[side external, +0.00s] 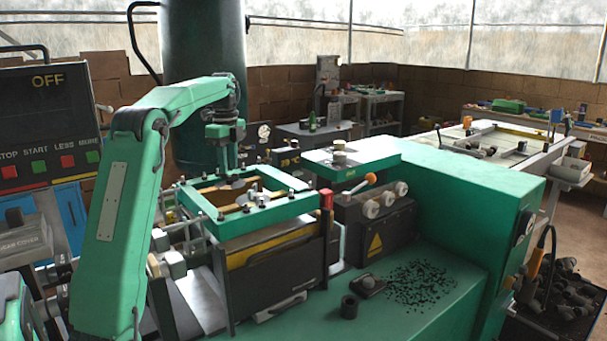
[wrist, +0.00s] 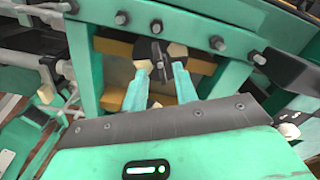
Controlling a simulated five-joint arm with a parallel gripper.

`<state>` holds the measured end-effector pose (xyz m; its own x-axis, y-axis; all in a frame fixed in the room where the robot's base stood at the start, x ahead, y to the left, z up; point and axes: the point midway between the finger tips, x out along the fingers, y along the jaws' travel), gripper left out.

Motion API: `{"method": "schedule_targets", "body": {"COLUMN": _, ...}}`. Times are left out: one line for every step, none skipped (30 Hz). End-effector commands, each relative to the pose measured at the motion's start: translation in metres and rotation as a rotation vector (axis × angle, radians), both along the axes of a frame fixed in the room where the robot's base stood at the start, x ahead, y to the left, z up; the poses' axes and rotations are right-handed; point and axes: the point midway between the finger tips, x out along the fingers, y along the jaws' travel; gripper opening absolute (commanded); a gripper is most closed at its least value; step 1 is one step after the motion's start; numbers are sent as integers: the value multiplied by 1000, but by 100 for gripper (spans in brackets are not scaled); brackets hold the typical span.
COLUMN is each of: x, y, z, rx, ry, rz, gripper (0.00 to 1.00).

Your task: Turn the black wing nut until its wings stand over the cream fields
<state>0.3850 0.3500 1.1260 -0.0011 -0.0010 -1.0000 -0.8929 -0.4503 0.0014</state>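My gripper (wrist: 160,68) has two pale teal fingers pointing into the green frame, with a visible space between their tips. The black wing nut (wrist: 160,60) shows as a dark upright bar between the fingertips; I see no clear contact. Around it lies a disc with black fields and cream fields (wrist: 177,50). My fingers and the nut hide part of the disc, so I cannot tell exactly which fields the wings stand over. In the side view my gripper (side external: 229,165) hangs down into the green frame (side external: 285,207), and the nut is too small to make out.
A bolted green bar (wrist: 190,32) crosses beyond the fingers in the wrist view. A red-topped post (side external: 327,200) stands at the frame's right corner. A black knob (side external: 368,284), a black ring (side external: 349,306) and scattered dark bits (side external: 420,282) lie on the green bench at front right.

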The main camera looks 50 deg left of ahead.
Motion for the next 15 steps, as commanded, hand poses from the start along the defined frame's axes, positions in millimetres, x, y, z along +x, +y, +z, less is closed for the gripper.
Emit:
{"method": "schedule_targets", "body": {"x": 0, "y": 0, "z": -5, "rx": 0, "ry": 1, "rz": 0, "gripper": 29}}
{"method": "schedule_targets", "body": {"x": 0, "y": 0, "z": -9, "rx": -2, "ry": 1, "rz": 0, "gripper": 29}}
{"method": "schedule_targets", "body": {"x": 0, "y": 0, "z": -12, "rx": 0, "ry": 1, "rz": 0, "gripper": 29}}
{"method": "schedule_targets", "body": {"x": 0, "y": 0, "z": -14, "rx": 0, "ry": 1, "rz": 0, "gripper": 29}}
{"method": "schedule_targets", "body": {"x": 0, "y": 0, "z": -17, "rx": 0, "ry": 1, "rz": 0, "gripper": 29}}
{"method": "schedule_targets", "body": {"x": 0, "y": 0, "z": -19, "rx": 0, "ry": 1, "rz": 0, "gripper": 29}}
{"method": "schedule_targets", "body": {"x": 0, "y": 0, "z": -21, "rx": 0, "ry": 0, "rz": 0, "gripper": 29}}
{"method": "schedule_targets", "body": {"x": 0, "y": 0, "z": -22, "rx": 0, "ry": -1, "rz": 0, "gripper": 29}}
{"method": "schedule_targets", "body": {"x": 0, "y": 0, "z": -24, "rx": 0, "ry": 0, "rz": 0, "gripper": 29}}
{"method": "schedule_targets", "body": {"x": 0, "y": 0, "z": -25, "rx": 0, "ry": 0, "rz": 0, "gripper": 29}}
{"method": "schedule_targets", "body": {"x": 0, "y": 0, "z": -25, "rx": 0, "ry": 0, "rz": 0, "gripper": 29}}
{"method": "schedule_targets", "body": {"x": 0, "y": 0, "z": -26, "rx": 0, "ry": 0, "rz": 0, "gripper": 29}}
{"method": "schedule_targets", "body": {"x": 0, "y": 0, "z": -26, "rx": 0, "ry": 0, "rz": 0, "gripper": 29}}
{"method": "schedule_targets", "body": {"x": 0, "y": 0, "z": -27, "rx": 0, "ry": 0, "rz": 0, "gripper": 29}}
{"method": "schedule_targets", "body": {"x": 0, "y": 0, "z": -27, "rx": 0, "ry": -1, "rz": 0, "gripper": 29}}
